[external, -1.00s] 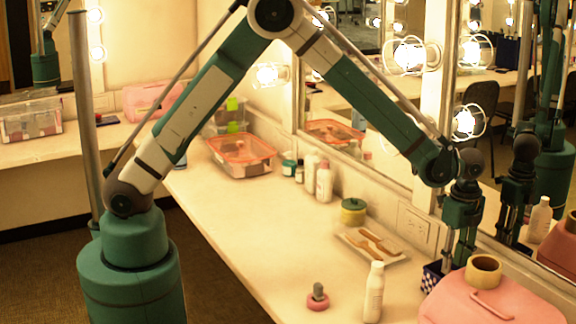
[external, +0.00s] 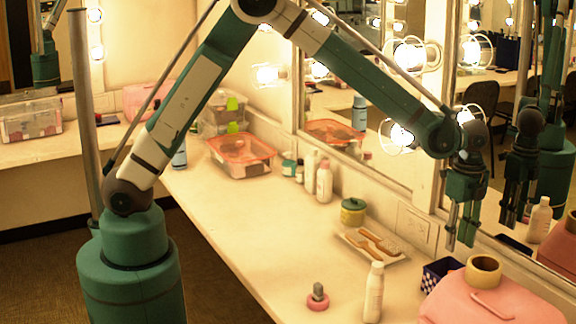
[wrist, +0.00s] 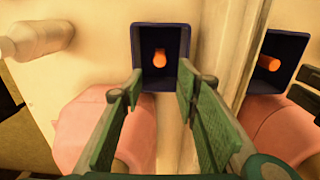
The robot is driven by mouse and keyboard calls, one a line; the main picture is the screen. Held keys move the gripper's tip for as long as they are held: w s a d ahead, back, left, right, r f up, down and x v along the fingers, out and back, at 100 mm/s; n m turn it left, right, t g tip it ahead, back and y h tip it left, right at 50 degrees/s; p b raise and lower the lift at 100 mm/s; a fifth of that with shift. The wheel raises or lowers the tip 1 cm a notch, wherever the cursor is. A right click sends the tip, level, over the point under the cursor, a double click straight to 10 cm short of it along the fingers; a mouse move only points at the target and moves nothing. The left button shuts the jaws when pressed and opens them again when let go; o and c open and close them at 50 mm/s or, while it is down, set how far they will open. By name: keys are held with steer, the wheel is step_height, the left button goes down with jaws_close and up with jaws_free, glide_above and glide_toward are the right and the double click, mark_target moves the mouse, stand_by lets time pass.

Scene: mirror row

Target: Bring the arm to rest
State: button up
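My arm rises from its green base and reaches over the counter (external: 250,220) to the right. My gripper (external: 461,242) points down, close to the mirror, above a small dark blue checked box (external: 438,275). In the wrist view my gripper (wrist: 160,82) has its green fingers apart with nothing between them. The dark blue box (wrist: 138,70) stands beyond the fingertips, and a small orange item (wrist: 159,58) lies inside it. The fingers are clear of the box.
A pink case (external: 490,300) with a tape roll (external: 483,270) on top stands beside the box. A white bottle (external: 374,290), a pink-based stamp-like item (external: 318,297) and a tray with brushes (external: 350,240) are nearby. The mirror (external: 380,150) runs behind. The counter's middle is clear.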

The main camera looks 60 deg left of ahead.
steer(key=shift+r, duration=0.1)
stand_by(0.5)
steer(key=s+a+r+n+t+h+p, duration=0.1)
steer(key=s+a+r+n+t, duration=0.1)
steer(key=s+a+r+n, duration=0.7)
steer(key=s+a+r+t+p, duration=0.1)
steer(key=s+a+r, duration=0.5)
steer(key=a+r, duration=0.8)
steer(key=s+a+n+t+y+p, duration=0.1)
steer(key=s+a+n+t, duration=0.3)
steer(key=s+a+n, duration=0.5)
steer(key=shift+s+a+r+p, duration=0.45)
steer(key=shift+s+a, duration=4.3)
steer(key=shift+s, duration=1.85)
